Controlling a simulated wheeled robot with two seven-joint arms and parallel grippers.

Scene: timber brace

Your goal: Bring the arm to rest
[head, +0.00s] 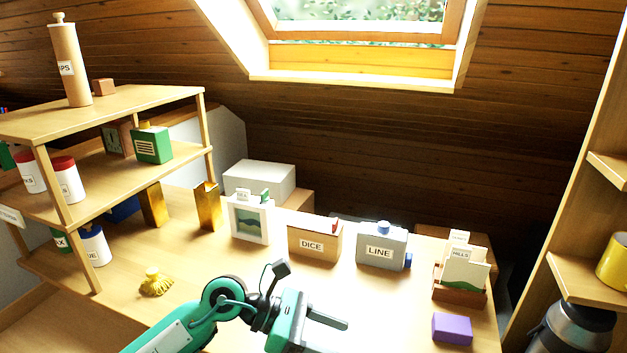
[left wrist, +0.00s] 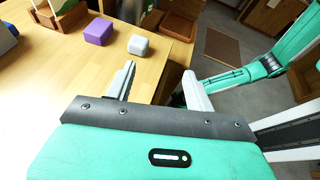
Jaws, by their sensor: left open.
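My left arm comes in from the lower left of the head view, and its green left gripper (head: 338,334) is over the front of the wooden table (head: 375,296). In the left wrist view the two fingers of the left gripper (left wrist: 160,80) stand apart with nothing between them. The gripper is near the table's edge, with open floor beyond it. Part of a green arm of mine (left wrist: 245,75) shows at the right of the left wrist view, but its gripper does not show.
A purple box (head: 452,328) and a card holder (head: 460,294) stand at the table's right; a pale box (left wrist: 138,45) is beside the purple one. LINE box (head: 382,250), DICE box (head: 314,246) and picture frame (head: 250,220) stand behind. A shelf (head: 110,103) rises left.

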